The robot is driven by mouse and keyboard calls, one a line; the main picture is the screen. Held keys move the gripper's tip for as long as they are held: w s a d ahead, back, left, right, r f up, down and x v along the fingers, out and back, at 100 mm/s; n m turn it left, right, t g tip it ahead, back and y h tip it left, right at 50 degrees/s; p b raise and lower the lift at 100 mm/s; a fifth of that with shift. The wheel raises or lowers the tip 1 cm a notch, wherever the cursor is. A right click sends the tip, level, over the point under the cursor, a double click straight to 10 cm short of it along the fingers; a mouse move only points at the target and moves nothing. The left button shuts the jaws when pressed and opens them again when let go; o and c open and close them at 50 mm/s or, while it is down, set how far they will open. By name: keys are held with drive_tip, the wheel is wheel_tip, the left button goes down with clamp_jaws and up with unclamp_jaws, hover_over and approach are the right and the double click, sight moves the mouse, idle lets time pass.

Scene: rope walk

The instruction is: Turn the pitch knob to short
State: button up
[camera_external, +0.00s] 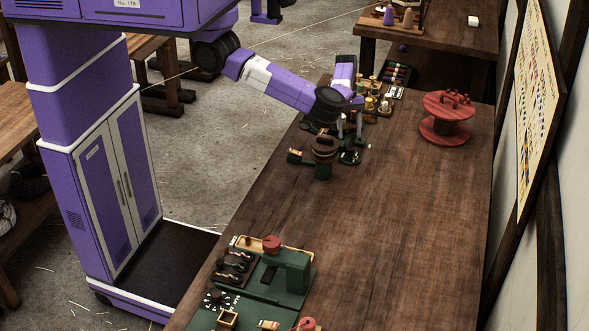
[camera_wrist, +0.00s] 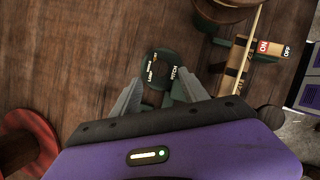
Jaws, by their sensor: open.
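The pitch knob is on a small round dark green dial base (camera_wrist: 160,57) with white lettering, of which "PITCH" is readable in the wrist view. The knob itself is dark and hard to make out, and I cannot tell which mark it points to. The same dial unit (camera_external: 349,157) sits on the long wooden bench in the external view. My gripper (camera_wrist: 161,88) is open, pointing down, with one pale finger on each side of the lower part of the dial. In the external view my gripper (camera_external: 350,134) is just above the dial. Contact cannot be told.
A green machine with a brown round top (camera_external: 323,147) stands close left of the dial. Its switch plate (camera_wrist: 270,48) reads ON and OFF. A red reel (camera_external: 445,118) stands to the right. Small bobbins (camera_external: 371,104) are behind. The bench's middle (camera_external: 400,220) is clear.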

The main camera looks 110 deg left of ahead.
drive_tip(key=shift+v, duration=1.3)
